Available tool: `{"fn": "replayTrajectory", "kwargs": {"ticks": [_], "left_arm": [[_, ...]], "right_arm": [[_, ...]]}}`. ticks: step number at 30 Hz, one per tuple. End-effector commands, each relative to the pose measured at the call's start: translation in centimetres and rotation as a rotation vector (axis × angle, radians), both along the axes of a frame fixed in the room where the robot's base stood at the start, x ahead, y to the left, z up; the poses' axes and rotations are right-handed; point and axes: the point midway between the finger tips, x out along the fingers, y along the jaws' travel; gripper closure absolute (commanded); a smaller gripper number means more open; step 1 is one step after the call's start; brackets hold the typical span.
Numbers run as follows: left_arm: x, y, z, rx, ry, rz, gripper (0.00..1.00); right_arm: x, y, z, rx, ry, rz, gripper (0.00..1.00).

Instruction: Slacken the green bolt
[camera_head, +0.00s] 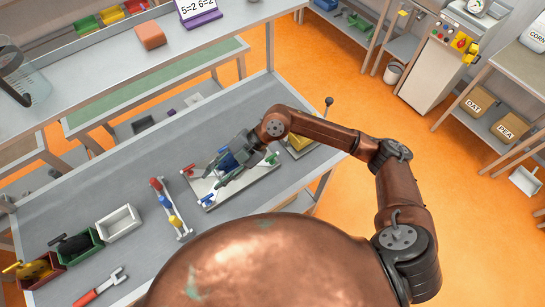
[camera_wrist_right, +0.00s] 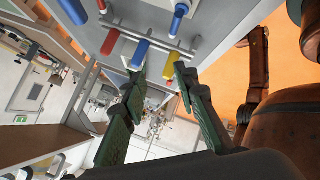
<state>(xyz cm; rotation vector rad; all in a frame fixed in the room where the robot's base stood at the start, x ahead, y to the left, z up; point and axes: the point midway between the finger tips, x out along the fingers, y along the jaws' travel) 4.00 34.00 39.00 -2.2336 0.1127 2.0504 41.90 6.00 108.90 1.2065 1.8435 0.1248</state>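A pale plate (camera_head: 253,184) with small red, blue and green bolts lies on the grey workbench. The green bolt (camera_head: 272,158) is at the plate's right side, by my right wrist. A red bolt (camera_head: 188,169) and a blue bolt (camera_head: 207,199) are on the left side. My right gripper (camera_head: 221,170) is over the plate with its dark green fingers pointing left. In the right wrist view the fingers (camera_wrist_right: 160,82) are apart with nothing seen held between them. The green bolt is not seen there. My left gripper is not in view.
A rack (camera_head: 184,234) with red, blue and yellow handles stands left of the plate; it also shows in the wrist view (camera_wrist_right: 150,42). A white bin (camera_head: 119,224), a green bin (camera_head: 80,245) and a red-handled tool (camera_head: 98,288) are at lower left.

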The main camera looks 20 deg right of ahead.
Motion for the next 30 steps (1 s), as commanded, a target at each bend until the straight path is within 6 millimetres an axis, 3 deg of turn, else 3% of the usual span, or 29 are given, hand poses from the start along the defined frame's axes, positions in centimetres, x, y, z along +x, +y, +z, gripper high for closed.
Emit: {"fn": "replayTrajectory", "kwargs": {"ticks": [1,4,7,11,15,24,30], "left_arm": [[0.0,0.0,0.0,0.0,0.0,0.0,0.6],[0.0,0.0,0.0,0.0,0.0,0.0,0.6],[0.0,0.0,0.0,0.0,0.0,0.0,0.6],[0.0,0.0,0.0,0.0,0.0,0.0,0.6],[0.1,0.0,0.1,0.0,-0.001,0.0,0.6],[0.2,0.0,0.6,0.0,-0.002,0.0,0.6],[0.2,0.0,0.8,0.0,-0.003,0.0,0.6]], "right_arm": [[1.6,-3.0,-2.2,-0.175,-0.007,-0.014,0.72],[4.3,-9.3,-5.0,-0.479,-0.001,-0.081,0.72],[6.6,-14.8,-5.6,-0.7,0.0,-0.173,0.72],[8.3,-19.1,-5.3,-0.859,0.001,-0.26,0.72],[8.6,-20.4,-5.9,-0.909,0.005,-0.29,0.72],[8.5,-20.3,-10.5,-0.905,0.007,-0.286,0.72],[8.6,-20.3,-12.5,-0.903,0.005,-0.288,0.72]]}}
